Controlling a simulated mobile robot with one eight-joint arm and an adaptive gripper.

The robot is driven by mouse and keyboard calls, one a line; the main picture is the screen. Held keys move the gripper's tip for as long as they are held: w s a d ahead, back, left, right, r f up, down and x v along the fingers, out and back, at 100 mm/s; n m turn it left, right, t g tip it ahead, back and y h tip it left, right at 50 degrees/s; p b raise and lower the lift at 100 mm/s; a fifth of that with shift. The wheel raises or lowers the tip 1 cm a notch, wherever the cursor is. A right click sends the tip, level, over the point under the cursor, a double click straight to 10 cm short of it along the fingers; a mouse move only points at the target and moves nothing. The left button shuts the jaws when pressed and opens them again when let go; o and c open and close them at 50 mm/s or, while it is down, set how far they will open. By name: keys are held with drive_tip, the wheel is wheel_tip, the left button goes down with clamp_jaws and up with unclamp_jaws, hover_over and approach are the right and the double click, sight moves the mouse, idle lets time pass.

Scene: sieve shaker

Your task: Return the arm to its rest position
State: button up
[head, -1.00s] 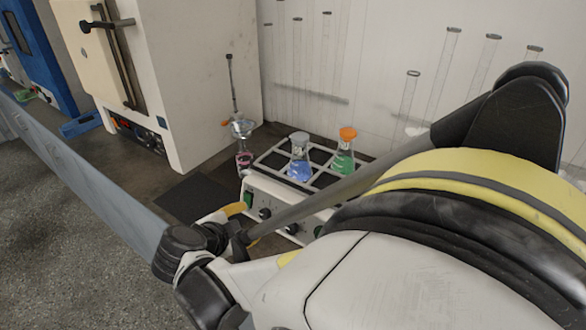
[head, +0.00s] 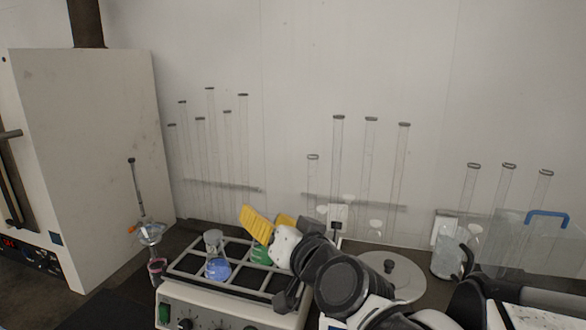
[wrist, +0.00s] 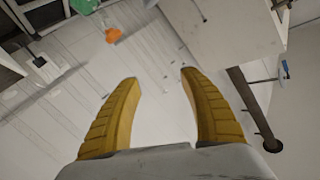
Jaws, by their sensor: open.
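My gripper (head: 270,222) has yellow fingers and is raised above the shaker in the head view. In the wrist view my gripper (wrist: 160,105) has its two fingers spread apart with nothing between them. My arm reaches in from the lower right, with its dark joints in front of the shaker's right side. The shaker (head: 215,305) is a white box with a dark gridded top. A flask with blue liquid (head: 217,268) stands in the grid. A flask with green liquid (head: 261,254) stands behind it, partly hidden by my gripper.
A white oven-like cabinet (head: 95,160) stands at the left. A flask with pink liquid (head: 157,268) stands beside the shaker. Tall glass cylinders (head: 338,170) line the back wall. A round plate (head: 405,280) lies right of my arm.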

drive_tip(key=s+d+f+g+h, duration=0.3)
drive_tip(key=s+d+f, duration=0.5)
drive_tip(key=d, duration=0.4)
drive_tip(key=s+d+f+g+h, duration=0.4)
drive_tip(key=s+d+f, duration=0.4)
drive_tip(key=d+f, duration=0.2)
drive_tip(key=shift+s+d+f+h, duration=0.3)
drive_tip(key=shift+d+h, duration=0.3)
drive_tip(key=shift+d, duration=0.45)
